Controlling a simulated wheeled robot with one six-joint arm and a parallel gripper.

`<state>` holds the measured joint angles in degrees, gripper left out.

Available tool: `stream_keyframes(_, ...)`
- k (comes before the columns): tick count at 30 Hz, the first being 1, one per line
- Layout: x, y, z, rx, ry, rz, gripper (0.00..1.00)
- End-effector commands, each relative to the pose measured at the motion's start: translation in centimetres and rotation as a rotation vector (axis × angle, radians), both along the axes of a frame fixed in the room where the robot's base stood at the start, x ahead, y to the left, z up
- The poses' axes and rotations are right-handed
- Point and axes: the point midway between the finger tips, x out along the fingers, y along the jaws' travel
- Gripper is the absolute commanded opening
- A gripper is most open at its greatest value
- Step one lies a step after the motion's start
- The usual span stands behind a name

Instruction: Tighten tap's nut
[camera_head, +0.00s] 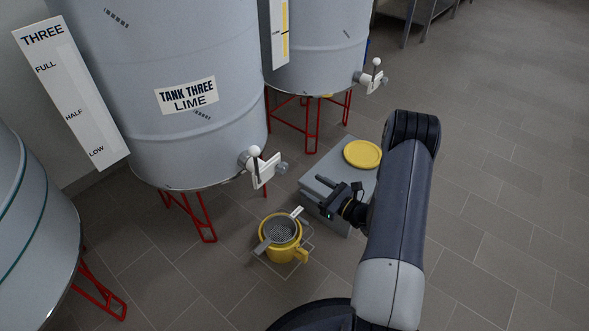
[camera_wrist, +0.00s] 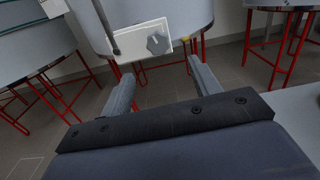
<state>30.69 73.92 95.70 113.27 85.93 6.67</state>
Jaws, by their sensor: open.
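Tank three (camera_head: 165,120) is a large grey tank labelled lime, with a tap (camera_head: 252,160) low on its front. The tap has a white ball-topped lever, a white plate and a grey faceted nut (camera_head: 281,168) at its outer end. In the wrist view the nut (camera_wrist: 158,43) shows against the white plate (camera_wrist: 130,40), beyond the fingertips and near the middle of the gap between them. My gripper (camera_head: 320,192) is open and empty, to the right of and apart from the nut. Its two fingers also show in the wrist view (camera_wrist: 161,70).
A yellow bucket (camera_head: 283,254) with a sieve (camera_head: 281,232) across its top stands on the floor below the tap. A grey box (camera_head: 330,170) with a yellow lid (camera_head: 362,154) stands under my gripper. Another tank (camera_head: 320,50) with a tap stands behind. Floor at right is clear.

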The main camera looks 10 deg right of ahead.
Motion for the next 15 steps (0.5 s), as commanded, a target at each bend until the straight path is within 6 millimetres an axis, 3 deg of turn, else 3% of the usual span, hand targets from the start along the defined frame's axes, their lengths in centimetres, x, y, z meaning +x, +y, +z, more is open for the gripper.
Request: stream_keyframes(15, 7.0, 5.4, -0.1, -0.002, -0.002, 0.007, 0.59)
